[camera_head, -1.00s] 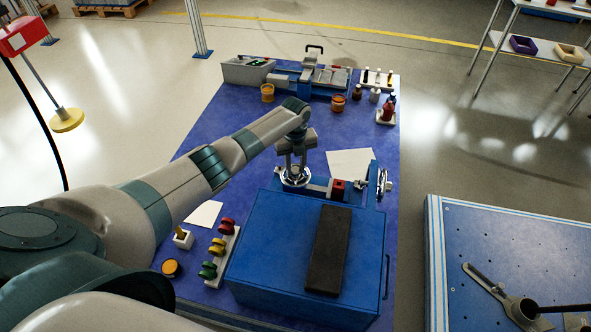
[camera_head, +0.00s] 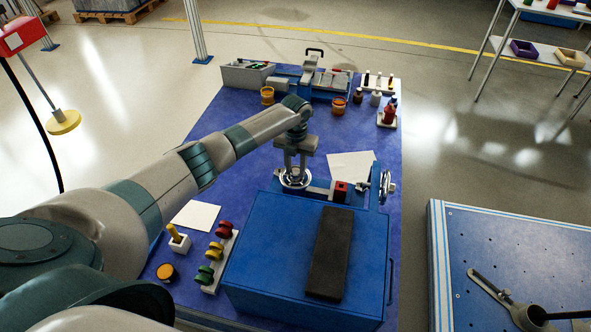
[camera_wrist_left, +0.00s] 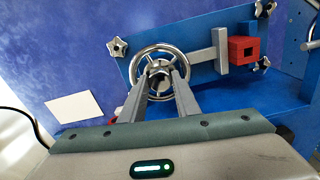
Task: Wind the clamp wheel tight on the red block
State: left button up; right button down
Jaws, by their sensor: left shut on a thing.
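The clamp wheel (camera_head: 295,178) is a shiny metal handwheel on the blue fixture, and it fills the middle of the left wrist view (camera_wrist_left: 136,62). My left gripper (camera_wrist_left: 159,76) is shut on the wheel's hub, coming down from above in the head view (camera_head: 296,168). The red block (camera_head: 341,188) sits right of the wheel and has a dark square opening in the wrist view (camera_wrist_left: 243,50). A grey clamp jaw (camera_wrist_left: 221,48) stands against or very close to the block's left side; I cannot tell whether they touch. My right gripper is out of view.
A blue box (camera_head: 270,240) with a dark pad (camera_head: 328,255) stands in front of the clamp. A rack of coloured knobs (camera_head: 218,262) stands left. White paper (camera_head: 350,166) lies behind the fixture.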

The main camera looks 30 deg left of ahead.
pick_arm(q)
jog(key=shift+w+r, duration=0.1)
jog(key=shift+r, duration=0.05)
jog(key=o, duration=0.9)
jog(key=shift+o, duration=0.8)
